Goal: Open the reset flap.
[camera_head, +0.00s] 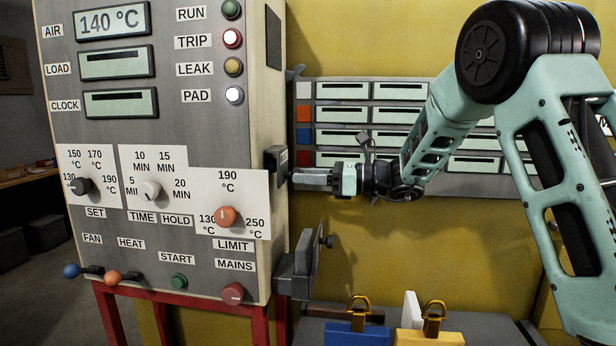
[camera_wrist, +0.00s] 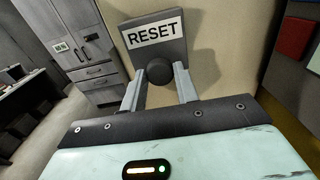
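The reset flap (camera_wrist: 154,36) is a grey plate with a white RESET label on the side wall of the oven's control cabinet. It looks closed, flat against the wall. A dark round knob (camera_wrist: 160,70) sits at its lower edge. In the head view the flap (camera_head: 276,158) is seen edge-on at the cabinet's right side. My gripper (camera_wrist: 160,76) is open, with one finger on each side of the knob and the tips close to it. I cannot tell whether either finger touches it. In the head view my gripper (camera_head: 298,179) reaches in from the right.
The control cabinet (camera_head: 150,215) has a lit red TRIP lamp (camera_head: 232,38) and a white PAD lamp. A grey bracket (camera_head: 300,265) juts out below my gripper. A rack of card slots (camera_head: 345,125) is on the yellow wall behind. Blue and yellow padlocks stand below.

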